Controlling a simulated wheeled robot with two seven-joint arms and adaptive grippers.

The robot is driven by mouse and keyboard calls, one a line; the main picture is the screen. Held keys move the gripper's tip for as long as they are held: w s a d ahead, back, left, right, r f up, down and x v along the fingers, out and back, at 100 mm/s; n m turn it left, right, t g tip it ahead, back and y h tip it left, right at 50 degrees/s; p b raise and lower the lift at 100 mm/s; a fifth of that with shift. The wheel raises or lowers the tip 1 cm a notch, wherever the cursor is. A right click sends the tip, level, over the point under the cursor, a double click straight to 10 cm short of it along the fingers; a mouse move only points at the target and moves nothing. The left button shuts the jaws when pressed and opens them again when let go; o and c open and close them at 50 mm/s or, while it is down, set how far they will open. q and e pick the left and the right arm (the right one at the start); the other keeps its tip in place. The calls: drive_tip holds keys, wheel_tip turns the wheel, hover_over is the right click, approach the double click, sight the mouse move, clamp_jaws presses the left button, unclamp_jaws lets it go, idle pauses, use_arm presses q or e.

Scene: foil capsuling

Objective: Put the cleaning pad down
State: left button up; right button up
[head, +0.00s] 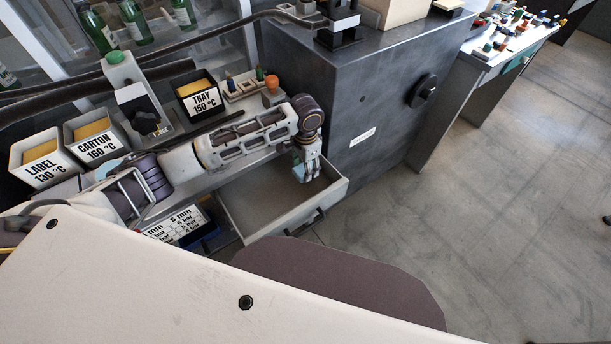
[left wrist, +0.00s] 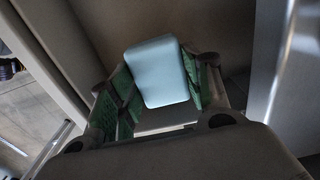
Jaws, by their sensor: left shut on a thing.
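The cleaning pad (left wrist: 160,74) is a light blue block with rounded edges, seen in the left wrist view between the green finger pads. My left gripper (left wrist: 155,88) is shut on it. In the head view my left gripper (head: 306,176) points down over the open drawer (head: 258,200), and a small pale blue part of the pad (head: 299,171) shows at the fingers. I cannot tell whether the pad touches the drawer floor. My right gripper is not in view.
The dark grey cabinet (head: 375,95) stands right beside the drawer. Bins marked label (head: 42,160), carton (head: 95,138) and tray (head: 200,98) stand on the bench. A white table (head: 505,45) with small parts is at the upper right. The drawer's visible floor looks empty.

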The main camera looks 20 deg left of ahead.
use_arm(q)
drive_tip(key=shift+f, duration=0.1)
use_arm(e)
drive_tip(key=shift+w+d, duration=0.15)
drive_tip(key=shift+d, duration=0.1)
use_arm(q)
drive_tip(key=shift+f, duration=2.35)
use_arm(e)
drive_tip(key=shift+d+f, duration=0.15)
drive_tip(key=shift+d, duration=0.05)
use_arm(q)
drive_tip(key=shift+f, duration=0.1)
drive_tip(key=o, duration=1)
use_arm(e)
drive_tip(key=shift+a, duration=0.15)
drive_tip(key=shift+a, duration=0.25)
use_arm(q)
wheel_tip(320, 180, up, 10)
drive_tip(key=shift+r, duration=0.2)
drive_tip(key=shift+r+p, duration=0.3)
drive_tip(key=shift+r, duration=0.65)
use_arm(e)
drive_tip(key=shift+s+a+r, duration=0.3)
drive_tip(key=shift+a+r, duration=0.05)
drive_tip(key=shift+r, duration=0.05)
